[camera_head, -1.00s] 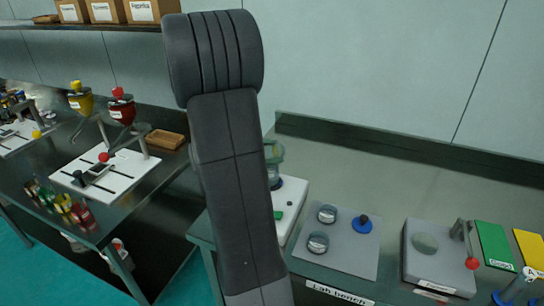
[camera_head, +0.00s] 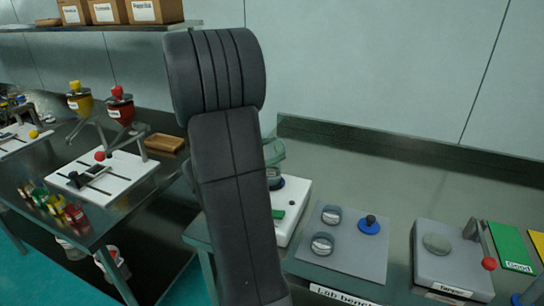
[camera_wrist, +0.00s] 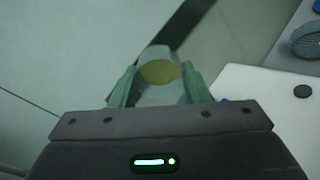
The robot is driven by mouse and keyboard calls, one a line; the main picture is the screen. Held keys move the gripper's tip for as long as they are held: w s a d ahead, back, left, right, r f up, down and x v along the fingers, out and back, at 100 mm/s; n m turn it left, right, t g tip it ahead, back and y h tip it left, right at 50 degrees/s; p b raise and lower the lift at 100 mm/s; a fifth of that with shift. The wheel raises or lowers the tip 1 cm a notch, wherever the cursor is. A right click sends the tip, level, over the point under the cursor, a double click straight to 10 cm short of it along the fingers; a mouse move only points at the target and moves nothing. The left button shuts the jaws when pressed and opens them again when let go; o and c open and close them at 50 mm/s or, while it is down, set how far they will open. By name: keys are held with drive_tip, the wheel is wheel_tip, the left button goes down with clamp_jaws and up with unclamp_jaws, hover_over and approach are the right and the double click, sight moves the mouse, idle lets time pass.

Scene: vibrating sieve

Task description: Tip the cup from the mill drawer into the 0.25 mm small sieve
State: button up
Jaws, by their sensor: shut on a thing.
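In the wrist view, the green fingers of my gripper (camera_wrist: 160,88) are closed on a clear, pale cup (camera_wrist: 160,97) with a yellowish, powder-like round surface inside. The cup is between the fingers, above the bench area. In the head view my dark arm hides most of the gripper; only a bit of green (camera_head: 274,152) shows beside it. Two small round sieves, a far one (camera_head: 331,214) and a near one (camera_head: 322,243), sit on a grey mat on the lab bench. One sieve (camera_wrist: 307,42) also shows at the right edge of the wrist view. Their mesh sizes are not readable.
A white device (camera_head: 291,205) stands left of the grey mat (camera_head: 357,262). A blue knobbed piece (camera_head: 370,225) lies on the mat. A grey tamper block (camera_head: 448,262) with a red-knobbed lever and a green pad (camera_head: 508,248) are further right. The bench behind them is clear.

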drive_tip(key=shift+s+a+f+t+h+b, duration=0.15)
drive_tip(key=shift+t+h+b, duration=0.75)
drive_tip(key=shift+b, duration=2)
drive_tip(key=shift+h+b, duration=0.3)
drive_tip(key=shift+a, duration=0.15)
